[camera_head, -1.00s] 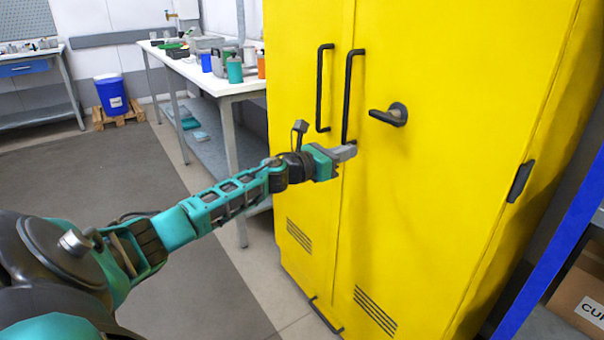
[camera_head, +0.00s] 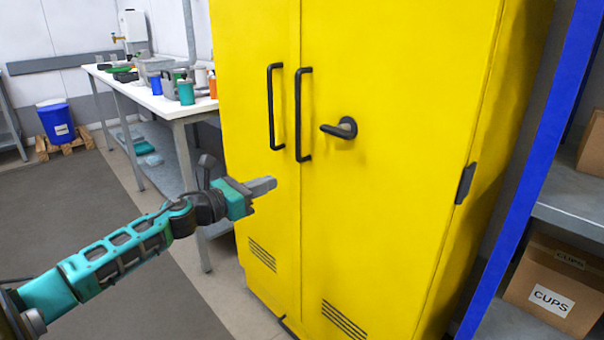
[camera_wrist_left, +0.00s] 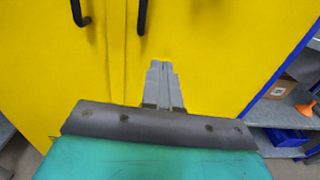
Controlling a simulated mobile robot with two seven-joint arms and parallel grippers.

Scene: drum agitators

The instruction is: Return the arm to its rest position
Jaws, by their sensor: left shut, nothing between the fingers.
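My left arm (camera_head: 120,255) reaches in from the lower left of the head view. Its left gripper (camera_head: 264,185) is shut and empty, in front of the yellow cabinet (camera_head: 390,150) and below the two vertical black handles (camera_head: 290,110). In the left wrist view the shut fingers (camera_wrist_left: 163,82) point at the cabinet front, with the lower ends of the handles above them. I cannot tell the exact gap between the fingertips and the door. Both cabinet doors are shut. My right gripper is not in view.
A black lever handle (camera_head: 340,128) sticks out from the right door. A white workbench (camera_head: 150,95) with bottles and boxes stands at left behind the arm. A blue-framed shelf (camera_head: 540,150) holds a CUPS box (camera_head: 552,290) at right. The grey floor (camera_head: 80,200) at left is open.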

